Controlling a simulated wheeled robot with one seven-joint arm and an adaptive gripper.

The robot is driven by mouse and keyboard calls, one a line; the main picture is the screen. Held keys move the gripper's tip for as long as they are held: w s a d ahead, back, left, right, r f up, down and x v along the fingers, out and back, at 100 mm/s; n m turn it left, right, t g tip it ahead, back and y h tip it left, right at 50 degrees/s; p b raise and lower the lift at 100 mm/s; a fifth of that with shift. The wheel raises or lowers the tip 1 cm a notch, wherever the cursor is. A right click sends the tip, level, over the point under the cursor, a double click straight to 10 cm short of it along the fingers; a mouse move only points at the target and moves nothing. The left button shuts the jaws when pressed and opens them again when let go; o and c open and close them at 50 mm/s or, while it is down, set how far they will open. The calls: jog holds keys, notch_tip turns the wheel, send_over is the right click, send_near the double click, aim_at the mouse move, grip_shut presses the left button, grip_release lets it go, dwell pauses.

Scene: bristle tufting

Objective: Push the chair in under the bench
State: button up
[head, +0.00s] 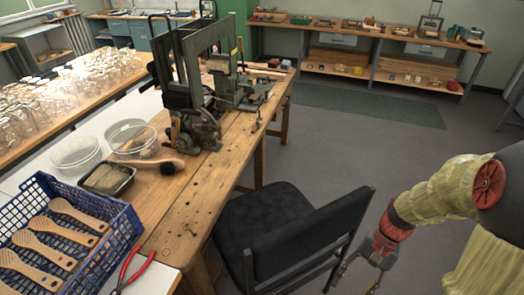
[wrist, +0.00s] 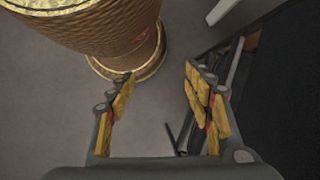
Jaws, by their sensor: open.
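The black chair (head: 290,238) stands at the right side of the wooden bench (head: 215,190). Its seat is near the bench's long edge, and its backrest faces right, away from the bench. My gripper (head: 362,268) is to the right of the backrest, low over the floor. In the wrist view my gripper (wrist: 165,110) is open, with nothing between its yellow-padded fingers. A dark surface, probably the chair (wrist: 290,90), fills the right side of that view, beside the right finger. The chair's legs are mostly hidden in the head view.
On the bench are a green machine (head: 195,90), a brush (head: 165,163) and red-handled pliers (head: 132,275). A blue crate (head: 120,235) holds wooden brush backs. Grey floor (head: 320,145) is clear behind the chair, with a green mat (head: 370,105) further back. Shelving (head: 385,65) lines the back wall.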

jog(key=s+a+r+n+t+h, duration=0.1)
jog(key=a+r+n+t, duration=0.1)
jog(key=r, duration=0.6)
jog(key=s+a+r+n+t+h+p, duration=0.1)
jog(key=a+r+n+t, duration=0.1)
jog(key=r, duration=0.7)
jog(key=s+a+r+n+t+h, duration=0.1)
jog(key=a+r+n+t+h, duration=0.1)
jog(key=r+t, duration=0.3)
notch_tip(320, 180, up, 4)
jog(key=shift+a+f+n+p, duration=0.25)
jog(key=shift+n+p, duration=0.05)
jog(key=shift+n, duration=0.6)
